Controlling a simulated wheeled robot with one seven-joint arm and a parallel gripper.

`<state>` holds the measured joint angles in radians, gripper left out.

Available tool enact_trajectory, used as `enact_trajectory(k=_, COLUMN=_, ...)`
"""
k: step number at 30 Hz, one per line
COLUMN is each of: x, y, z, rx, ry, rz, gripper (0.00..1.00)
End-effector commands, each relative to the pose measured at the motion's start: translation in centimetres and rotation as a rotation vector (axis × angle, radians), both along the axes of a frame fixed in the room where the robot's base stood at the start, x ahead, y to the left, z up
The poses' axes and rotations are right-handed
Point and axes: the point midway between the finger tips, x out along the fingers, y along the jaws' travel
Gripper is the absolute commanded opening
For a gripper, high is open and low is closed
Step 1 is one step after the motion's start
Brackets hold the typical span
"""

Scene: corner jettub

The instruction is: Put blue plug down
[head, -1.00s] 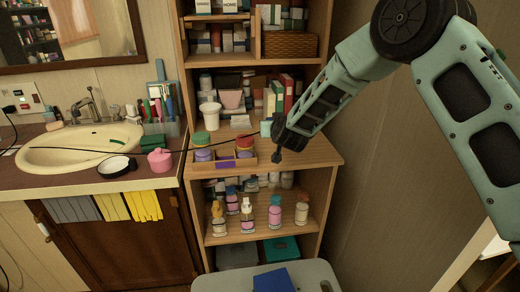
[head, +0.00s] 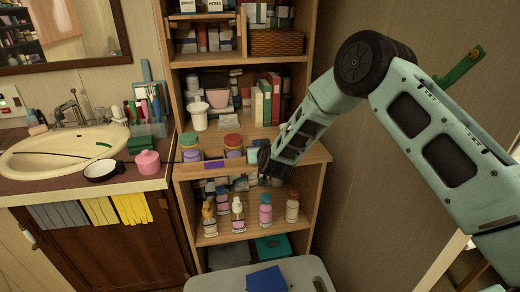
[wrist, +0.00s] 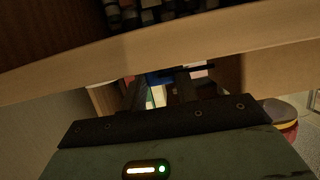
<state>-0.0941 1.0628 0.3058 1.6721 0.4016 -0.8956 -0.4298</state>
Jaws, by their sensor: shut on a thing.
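My gripper (head: 272,175) is in front of the wooden shelf unit, just below and at the front edge of its middle shelf, at the right. In the wrist view my gripper (wrist: 161,82) is shut on the blue plug (wrist: 160,77), a small dark-blue piece between the fingertips. Only part of the plug shows, and a thin dark bar sticks out to its right. In the head view my gripper hides the plug.
The middle shelf (head: 300,157) holds jars and an open box at its left. Several bottles (head: 238,215) stand on the shelf below. A grey stool (head: 215,283) with a blue item (head: 267,280) stands in front. A sink counter (head: 60,190) is at left; a wall is at right.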

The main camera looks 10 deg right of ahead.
Motion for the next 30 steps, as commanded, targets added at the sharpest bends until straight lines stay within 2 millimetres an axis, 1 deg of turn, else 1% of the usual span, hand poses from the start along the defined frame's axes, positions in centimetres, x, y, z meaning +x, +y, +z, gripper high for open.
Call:
enact_trajectory(k=4, x=0.0, y=0.0, z=-0.4, rx=-0.001, ry=0.000, rz=0.000, gripper=0.03)
enact_trajectory(k=5, x=0.0, y=0.0, z=-0.3, rx=-0.001, ry=0.000, rz=0.000, gripper=0.38)
enact_trajectory(k=6, x=0.0, y=0.0, z=-0.3, rx=-0.001, ry=0.001, rz=0.000, gripper=0.49)
enact_trajectory(k=7, x=0.0, y=0.0, z=-0.3, rx=-0.001, ry=0.001, rz=0.000, gripper=0.52)
enact_trajectory(k=14, x=0.0, y=0.0, z=-0.2, rx=-0.001, ry=0.001, rz=0.000, gripper=0.52)
enact_trajectory(k=17, x=0.0, y=0.0, z=0.1, rx=0.000, ry=0.000, rz=0.000, gripper=0.52)
enact_trajectory(k=19, x=-0.6, y=0.0, z=0.2, rx=-0.001, ry=0.001, rz=0.001, gripper=0.52)
enact_trajectory(k=23, x=-2.4, y=0.1, z=0.9, rx=-0.001, ry=0.001, rz=0.003, gripper=0.52)
enact_trajectory(k=30, x=-7.3, y=0.0, z=2.6, rx=-0.002, ry=0.001, rz=0.002, gripper=0.52)
